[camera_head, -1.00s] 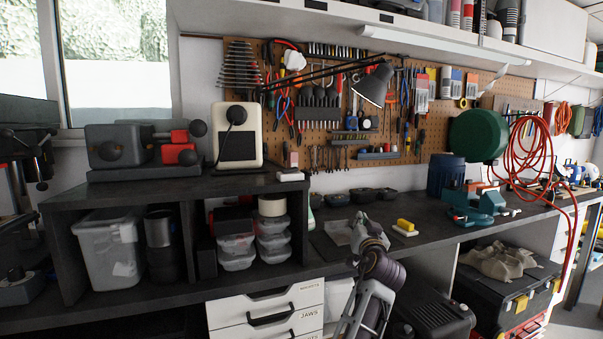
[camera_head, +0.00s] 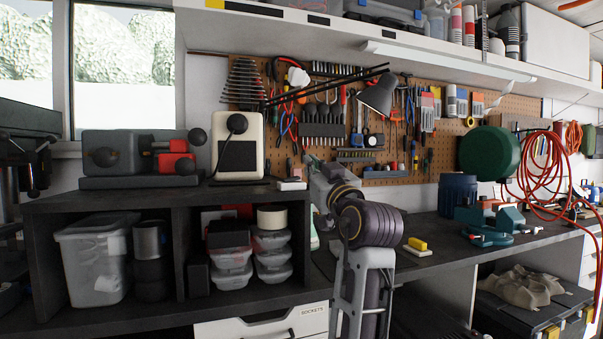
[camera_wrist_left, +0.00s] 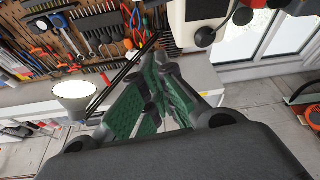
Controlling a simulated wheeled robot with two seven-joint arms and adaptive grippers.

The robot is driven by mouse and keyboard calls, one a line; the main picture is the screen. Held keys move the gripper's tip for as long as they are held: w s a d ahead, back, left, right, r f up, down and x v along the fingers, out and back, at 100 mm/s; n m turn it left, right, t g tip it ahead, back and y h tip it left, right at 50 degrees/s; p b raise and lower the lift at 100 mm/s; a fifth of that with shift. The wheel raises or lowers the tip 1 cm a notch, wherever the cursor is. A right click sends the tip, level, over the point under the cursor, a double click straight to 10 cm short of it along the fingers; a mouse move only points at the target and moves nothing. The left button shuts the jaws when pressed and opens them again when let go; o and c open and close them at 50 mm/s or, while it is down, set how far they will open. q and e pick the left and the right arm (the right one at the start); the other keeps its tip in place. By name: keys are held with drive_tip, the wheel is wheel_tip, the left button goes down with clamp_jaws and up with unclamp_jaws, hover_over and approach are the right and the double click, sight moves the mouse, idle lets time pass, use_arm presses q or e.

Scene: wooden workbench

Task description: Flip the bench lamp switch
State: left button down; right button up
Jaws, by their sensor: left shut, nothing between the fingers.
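The bench lamp has a dark shade (camera_head: 377,97) on thin black arms in front of the pegboard. In the left wrist view the shade (camera_wrist_left: 72,97) shows its pale inside; whether it is lit I cannot tell. A small white block (camera_head: 291,185), possibly the switch, lies at the right front edge of the raised shelf top; its details are too small to tell. My left gripper (camera_head: 315,168) is just right of this block and looks apart from it. Its green-padded fingers (camera_wrist_left: 155,85) are shut and empty. My right gripper is out of view.
A cream box with a dark panel (camera_head: 238,160) and a grey-red machine (camera_head: 140,155) stand on the raised shelf (camera_head: 100,198). Right of my arm are a yellow-topped block (camera_head: 417,244), a teal vise (camera_head: 490,225) and a red hose (camera_head: 535,165). Bench space before the pegboard is partly clear.

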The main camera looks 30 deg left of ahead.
use_arm(q)
wheel_tip(320, 180, up, 3)
hover_over(291, 179)
drive_tip(key=d, duration=0.2)
drive_tip(key=shift+d+r, duration=0.1)
drive_tip(key=shift+d, duration=0.1)
drive_tip(key=shift+w+a+f, duration=0.1)
drive_tip(key=shift+w+f, duration=0.1)
drive_tip(key=shift+f+b, duration=0.3)
drive_tip(key=shift+f, duration=0.05)
drive_tip(key=shift+w+d+f+b, duration=0.1)
drive_tip(key=shift+f+b, duration=0.1)
drive_tip(key=shift+f, duration=0.45)
drive_tip(key=shift+w+d+f+b, duration=0.1)
drive_tip(key=shift+f+b, duration=0.1)
drive_tip(key=shift+f, duration=0.55)
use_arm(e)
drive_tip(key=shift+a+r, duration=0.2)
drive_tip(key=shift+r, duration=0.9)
